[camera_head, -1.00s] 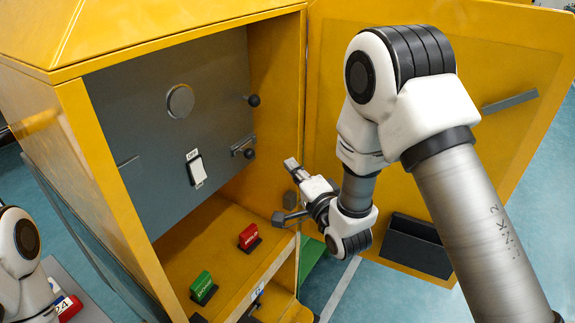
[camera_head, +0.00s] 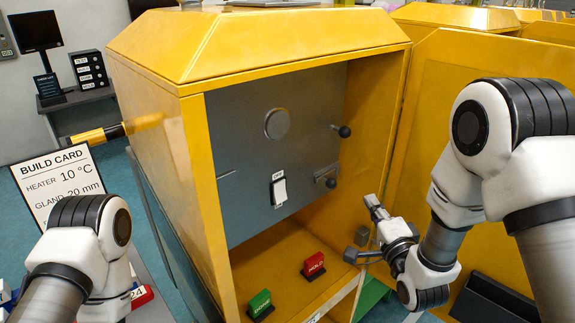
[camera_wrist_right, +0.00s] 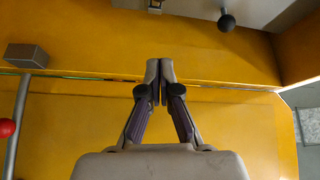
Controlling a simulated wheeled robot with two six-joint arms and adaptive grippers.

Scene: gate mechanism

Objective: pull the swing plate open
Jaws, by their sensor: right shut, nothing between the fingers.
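The grey plate (camera_head: 240,130), which I take to be the swing plate, stands upright inside the open yellow cabinet (camera_head: 150,110). It carries a round disc (camera_head: 277,124), a white switch (camera_head: 279,190), an upper black ball knob (camera_head: 344,131) and a lower latch with a black knob (camera_head: 330,182) near its right edge. My right gripper (camera_head: 372,202) is shut and empty, at the cabinet's right side, below and right of the latch and apart from it. In the right wrist view its fingertips (camera_wrist_right: 159,64) point toward yellow metal; a black knob (camera_wrist_right: 227,22) is beyond. My left gripper is out of view.
The yellow cabinet door (camera_head: 460,75) stands open at right, behind my right arm. A green block (camera_head: 260,305) and a red block (camera_head: 314,265) sit on the cabinet floor. A build card (camera_head: 62,185) stands at left.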

